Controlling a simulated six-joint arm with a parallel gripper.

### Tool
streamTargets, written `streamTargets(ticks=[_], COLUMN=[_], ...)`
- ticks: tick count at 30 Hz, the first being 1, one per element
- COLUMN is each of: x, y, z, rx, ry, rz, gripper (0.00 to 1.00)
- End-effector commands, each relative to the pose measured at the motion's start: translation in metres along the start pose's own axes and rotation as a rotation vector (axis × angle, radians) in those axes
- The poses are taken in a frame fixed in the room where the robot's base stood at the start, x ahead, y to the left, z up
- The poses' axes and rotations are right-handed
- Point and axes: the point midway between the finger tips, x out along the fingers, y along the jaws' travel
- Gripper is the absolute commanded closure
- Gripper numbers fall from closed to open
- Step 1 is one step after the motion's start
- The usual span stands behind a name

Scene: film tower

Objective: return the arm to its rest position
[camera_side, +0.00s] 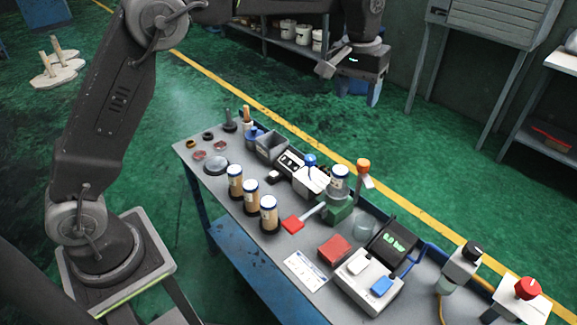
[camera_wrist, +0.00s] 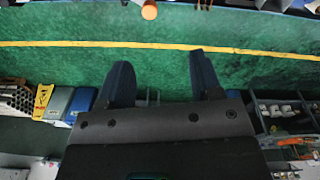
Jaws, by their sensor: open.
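My gripper (camera_side: 357,88) is raised above the far side of the workbench, with floor behind it in the side view. In the wrist view my gripper (camera_wrist: 163,75) shows two blue fingers standing apart, with only green floor between them. It holds nothing. The grey workbench (camera_side: 190,152) lies below and in front of it, and no bench object touches the gripper.
The bench carries several cream jars (camera_side: 269,212), a green-based device (camera_side: 337,212) with a jar on it, a grey box (camera_side: 271,146) and a red knob (camera_side: 527,288). A shelf with white pots (camera_side: 304,34) and a cabinet (camera_side: 500,25) stand behind. Floor between is clear.

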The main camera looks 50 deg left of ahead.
Motion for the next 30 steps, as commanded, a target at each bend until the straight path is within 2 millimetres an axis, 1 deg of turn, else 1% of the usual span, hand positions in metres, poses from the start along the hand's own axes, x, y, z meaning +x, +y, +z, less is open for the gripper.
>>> streamTargets(ticks=[1,3,5,6,8,9,11,13,17,18,21,24,27,30], x=[-0.018,-0.036,-0.049,-0.056,-0.066,-0.071,-0.077,-0.081,-0.08,-0.078,-0.068,-0.055,-0.042,-0.033], y=[-0.01,-0.022,-0.033,-0.04,-0.05,-0.057,-0.068,-0.08,-0.101,-0.106,-0.12,-0.131,-0.138,-0.142], z=[0.013,0.031,0.047,0.059,0.078,0.091,0.111,0.135,0.181,0.195,0.229,0.257,0.277,0.288], rx=[0.01,0.027,0.043,0.053,0.068,0.079,0.093,0.111,0.144,0.154,0.179,0.2,0.216,0.225], ry=[0.024,0.055,0.081,0.098,0.124,0.142,0.168,0.2,0.258,0.277,0.32,0.358,0.385,0.401], rz=[0.008,0.017,0.024,0.028,0.033,0.036,0.04,0.043,0.046,0.047,0.045,0.042,0.039,0.037], gripper=[0.41,0.41,0.41,0.41,0.41,0.41,0.41,0.41,0.41,0.41,0.41,0.41,0.41,0.41])
